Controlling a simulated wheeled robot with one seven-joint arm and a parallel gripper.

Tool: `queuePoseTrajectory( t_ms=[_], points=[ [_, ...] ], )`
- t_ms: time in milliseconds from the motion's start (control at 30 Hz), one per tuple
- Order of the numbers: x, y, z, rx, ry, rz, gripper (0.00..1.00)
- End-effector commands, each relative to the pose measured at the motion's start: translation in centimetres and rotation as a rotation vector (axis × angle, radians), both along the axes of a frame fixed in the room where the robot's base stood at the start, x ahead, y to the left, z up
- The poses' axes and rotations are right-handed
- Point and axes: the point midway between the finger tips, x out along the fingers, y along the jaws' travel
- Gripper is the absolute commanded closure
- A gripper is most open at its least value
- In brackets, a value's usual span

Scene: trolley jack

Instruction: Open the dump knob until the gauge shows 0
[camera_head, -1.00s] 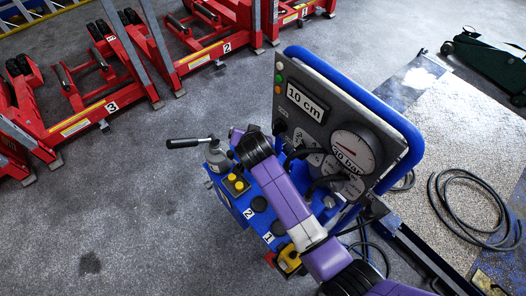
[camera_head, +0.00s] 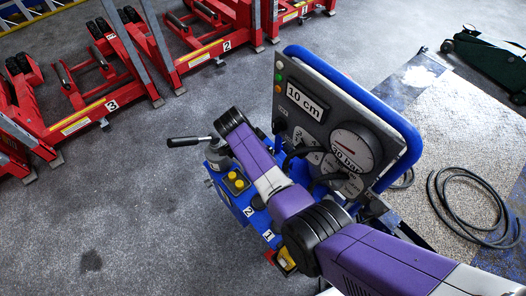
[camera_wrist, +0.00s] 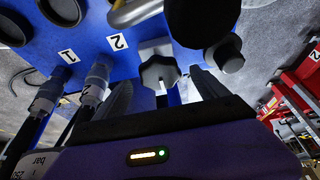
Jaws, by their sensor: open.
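In the wrist view, a dark star-shaped knob (camera_wrist: 160,73), which looks like the dump knob, sits on a pale block on the blue unit. My gripper (camera_wrist: 162,88) is open, with one finger on either side of the knob's stem area; I cannot tell whether they touch it. In the head view, my purple arm hides the gripper and knob. The round gauge (camera_head: 356,148) on the grey panel (camera_head: 326,122) has a red needle; its label ends in "30 bar", its start being unclear. A display (camera_head: 306,101) reads "10 cm".
A pump lever (camera_head: 187,142) and yellow buttons (camera_head: 236,182) are on the blue unit. Hoses labelled 1 and 2 (camera_wrist: 96,82) run beside my gripper. Red numbered lifts (camera_head: 100,90) stand at the back left. A black hose (camera_head: 465,205) lies right. The left floor is clear.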

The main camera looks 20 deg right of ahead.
Motion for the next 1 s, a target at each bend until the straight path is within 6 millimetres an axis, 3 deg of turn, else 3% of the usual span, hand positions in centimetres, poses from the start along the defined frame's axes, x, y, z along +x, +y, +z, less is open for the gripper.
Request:
queuePoseTrajectory(
  t_ms=[200,467,800,1000],
  points=[
    [0.16,-0.54,-1.35,0.000,-0.001,0.000,0.17],
    [0.17,-0.56,-1.42,0.000,-0.001,0.001,0.17],
    [0.18,-0.55,-1.40,0.000,-0.001,0.001,0.79],
    [0.15,-0.57,-1.34,0.000,-0.001,0.017,0.79]
  ],
)
